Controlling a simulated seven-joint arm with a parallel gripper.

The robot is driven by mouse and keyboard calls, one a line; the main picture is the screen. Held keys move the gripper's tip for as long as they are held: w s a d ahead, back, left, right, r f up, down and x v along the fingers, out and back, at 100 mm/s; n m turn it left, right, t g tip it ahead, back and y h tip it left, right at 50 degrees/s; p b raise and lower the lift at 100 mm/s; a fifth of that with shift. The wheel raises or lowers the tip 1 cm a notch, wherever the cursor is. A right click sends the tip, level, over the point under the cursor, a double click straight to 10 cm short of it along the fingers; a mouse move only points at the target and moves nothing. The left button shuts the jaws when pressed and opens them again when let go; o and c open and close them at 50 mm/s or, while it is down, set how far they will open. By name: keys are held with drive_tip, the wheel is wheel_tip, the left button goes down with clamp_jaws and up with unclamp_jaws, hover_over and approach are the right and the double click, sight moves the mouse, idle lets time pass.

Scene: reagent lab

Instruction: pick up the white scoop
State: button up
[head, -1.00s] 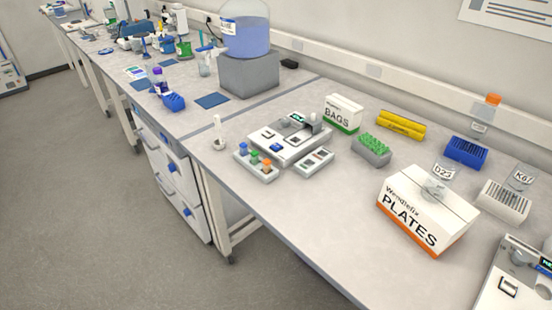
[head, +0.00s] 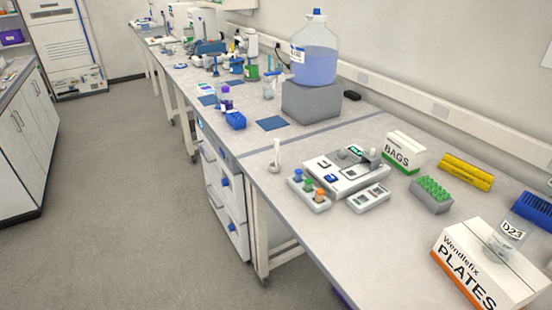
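A small white upright thing with a rounded lower end (head: 276,158) stands on the bench near its front edge, left of the balance-like device. It looks like the white scoop, but it is too small to be sure. Nothing touches it. My gripper does not show in the head view.
Beside it are a tray of coloured-top vials (head: 309,192) and a white device (head: 346,171). A BAGS box (head: 404,152), green rack (head: 432,195) and PLATES box (head: 488,268) stand to the right. A large blue-liquid bottle (head: 315,62) sits on a grey block (head: 311,101) behind.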

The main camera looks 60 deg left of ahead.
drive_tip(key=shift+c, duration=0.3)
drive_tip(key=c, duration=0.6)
